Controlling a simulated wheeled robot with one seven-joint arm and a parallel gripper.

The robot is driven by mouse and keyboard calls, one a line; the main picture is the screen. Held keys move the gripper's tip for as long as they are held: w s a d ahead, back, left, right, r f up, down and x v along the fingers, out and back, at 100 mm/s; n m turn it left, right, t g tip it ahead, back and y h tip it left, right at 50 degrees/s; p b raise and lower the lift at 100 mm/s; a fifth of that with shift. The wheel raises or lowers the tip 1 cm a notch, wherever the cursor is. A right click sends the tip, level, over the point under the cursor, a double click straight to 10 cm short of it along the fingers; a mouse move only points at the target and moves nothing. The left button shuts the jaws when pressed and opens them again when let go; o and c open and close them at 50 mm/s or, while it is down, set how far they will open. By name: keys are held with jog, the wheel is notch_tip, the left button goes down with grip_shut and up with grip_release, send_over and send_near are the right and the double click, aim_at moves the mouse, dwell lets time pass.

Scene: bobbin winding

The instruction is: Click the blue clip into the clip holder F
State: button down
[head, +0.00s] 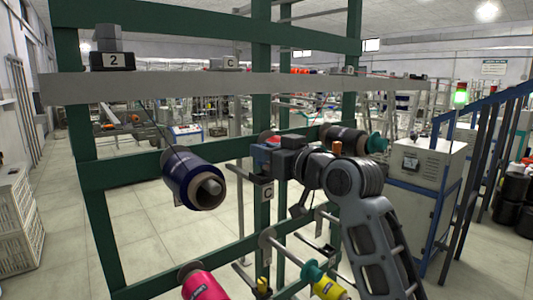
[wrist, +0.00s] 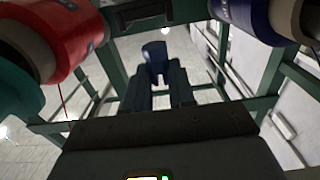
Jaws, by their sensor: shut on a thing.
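In the head view small blue and red patches show at the fingertips, and I cannot tell the clip apart there. I cannot make out a label F, so I cannot tell which holder is clip holder F.
A pink bobbin (head: 203,285) and a yellow one (head: 328,287) are below. A red spool (wrist: 55,38) is close in the wrist view.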

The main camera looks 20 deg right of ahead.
dwell(0.3)
jog(key=v, duration=0.9)
jog(key=shift+w, duration=0.1)
dwell(1.4)
